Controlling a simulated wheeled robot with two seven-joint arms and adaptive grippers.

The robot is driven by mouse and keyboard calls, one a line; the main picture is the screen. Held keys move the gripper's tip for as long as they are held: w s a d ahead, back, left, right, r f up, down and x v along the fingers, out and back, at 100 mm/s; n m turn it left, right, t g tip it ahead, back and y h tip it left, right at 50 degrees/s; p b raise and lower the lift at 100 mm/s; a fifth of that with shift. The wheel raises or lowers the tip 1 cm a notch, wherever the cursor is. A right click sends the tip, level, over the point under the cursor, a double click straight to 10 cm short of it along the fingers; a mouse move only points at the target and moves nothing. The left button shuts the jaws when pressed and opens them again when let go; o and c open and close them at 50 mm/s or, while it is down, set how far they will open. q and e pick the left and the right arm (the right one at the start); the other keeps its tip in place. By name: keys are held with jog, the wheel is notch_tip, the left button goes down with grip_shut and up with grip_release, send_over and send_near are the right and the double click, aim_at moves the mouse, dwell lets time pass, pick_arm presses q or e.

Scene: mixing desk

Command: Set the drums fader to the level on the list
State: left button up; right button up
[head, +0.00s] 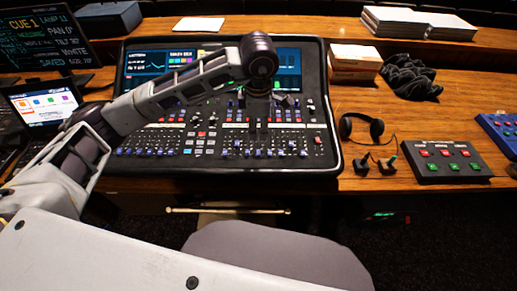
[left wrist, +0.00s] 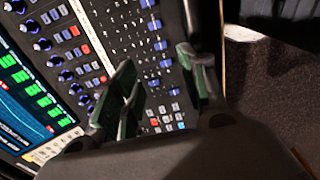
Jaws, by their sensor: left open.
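The mixing desk (head: 330,165) stands on the wooden table in the head view, with rows of knobs, buttons and faders. Its blue-capped faders (left wrist: 160,46) run in lines in the left wrist view. Labels are too small to read, so I cannot tell which is the drums fader. My left arm reaches over the desk from the left. My left gripper (left wrist: 157,62) is open, its two fingers apart above the desk surface, with nothing seen between them. In the head view it is mostly hidden below my dark wrist. A list cannot be identified for certain. My right gripper is out of view.
A dark screen (head: 38,40) with cue text and a tablet-like screen (head: 45,101) stand at left. Headphones (head: 362,127), a button box (head: 446,161), a blue box (head: 497,130), black cloth (head: 410,78) and stacked paper or books (head: 354,60) lie right of the desk.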

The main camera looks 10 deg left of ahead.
pick_arm(q)
jog(key=p, duration=0.1)
send_over(259, 152)
jog(key=s, duration=0.1)
notch_tip(259, 152, down, 7)
jog(key=shift+f, duration=0.15)
jog(key=f, duration=0.4)
jog(key=shift+w, duration=0.25)
jog(key=shift+a+f+p, duration=0.1)
jog(key=shift+f+p, duration=0.2)
jog(key=shift+f, duration=0.45)
jog(key=shift+c, duration=0.4)
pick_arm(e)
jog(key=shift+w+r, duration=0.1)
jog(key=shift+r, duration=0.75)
pick_arm(q)
jog(key=shift+w, duration=0.1)
grip_shut()
